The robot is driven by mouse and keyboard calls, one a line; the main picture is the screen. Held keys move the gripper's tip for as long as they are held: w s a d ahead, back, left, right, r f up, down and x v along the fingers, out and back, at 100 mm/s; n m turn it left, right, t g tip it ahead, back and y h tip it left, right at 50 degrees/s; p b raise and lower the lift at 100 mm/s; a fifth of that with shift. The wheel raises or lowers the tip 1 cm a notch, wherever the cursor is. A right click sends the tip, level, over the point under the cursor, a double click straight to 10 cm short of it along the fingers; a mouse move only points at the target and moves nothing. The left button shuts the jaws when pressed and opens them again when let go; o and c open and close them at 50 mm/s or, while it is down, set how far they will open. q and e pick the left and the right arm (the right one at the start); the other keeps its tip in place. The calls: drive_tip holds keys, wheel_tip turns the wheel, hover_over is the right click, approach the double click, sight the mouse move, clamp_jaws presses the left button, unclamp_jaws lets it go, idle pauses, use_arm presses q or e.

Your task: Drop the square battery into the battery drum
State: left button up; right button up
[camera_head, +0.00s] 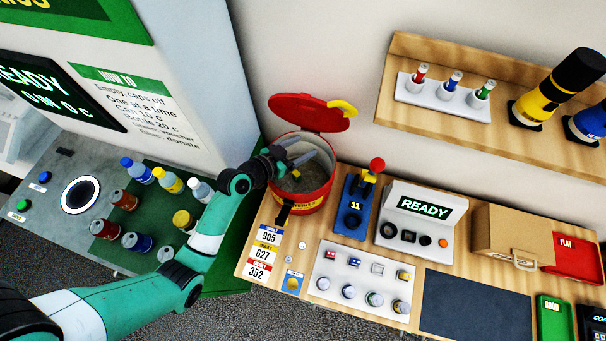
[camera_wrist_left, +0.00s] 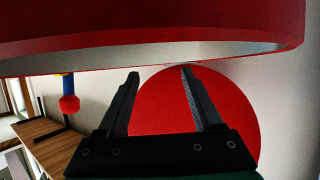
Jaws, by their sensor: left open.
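The battery drum (camera_head: 322,190) is a red bucket with a yellow label, standing at the back left of the wooden bench. Its red lid (camera_head: 303,112) is tipped open at the back; it also shows as a red disc in the left wrist view (camera_wrist_left: 160,110). My left gripper (camera_head: 301,155) is over the drum's mouth, fingers spread, and nothing shows between them in the left wrist view (camera_wrist_left: 160,74). The drum's inside is partly hidden by the gripper. I cannot make out a square battery in the drum. My right gripper is not in view.
A white tray (camera_head: 340,272) holds small block-like items and round cells. A blue tester (camera_head: 352,212) with a red-knobbed lever stands right of the drum. A READY console (camera_head: 422,235) and cardboard box (camera_head: 508,235) stand farther right. Bottles and cans stand left on a green mat (camera_head: 135,220).

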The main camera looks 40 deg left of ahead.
use_arm(q)
drive_tip(key=v, duration=1)
drive_tip(key=shift+s, duration=0.25)
drive_tip(key=shift+r, duration=0.2)
drive_tip(key=w+d+r+m+t+h+p, duration=0.2)
drive_tip(key=w+d+r, duration=0.2)
drive_tip(key=r, duration=0.9)
drive_tip(key=w+d+r+m+t+h+p, duration=0.1)
drive_tip(key=w+d+r+m+t+p, duration=0.15)
drive_tip(key=r, duration=0.95)
drive_tip(key=w+d+r+m+t+h+p, duration=0.2)
drive_tip(key=w+d+r+p, duration=0.15)
drive_tip(key=r, duration=0.95)
drive_tip(key=s+r+n+t+y, duration=0.1)
drive_tip(key=s+r+n+t, duration=0.2)
drive_tip(key=r, duration=1)
drive_tip(key=s+d+r+n+t+y+p, duration=0.1)
drive_tip(key=s+r, duration=0.5)
drive_tip(key=r, duration=0.7)
drive_tip(key=n+t+y, duration=0.1)
drive_tip(key=n+t, duration=0.1)
drive_tip(key=t, duration=0.1)
drive_tip(key=shift+s+d+r, duration=0.2)
drive_tip(key=shift+s+r, duration=0.2)
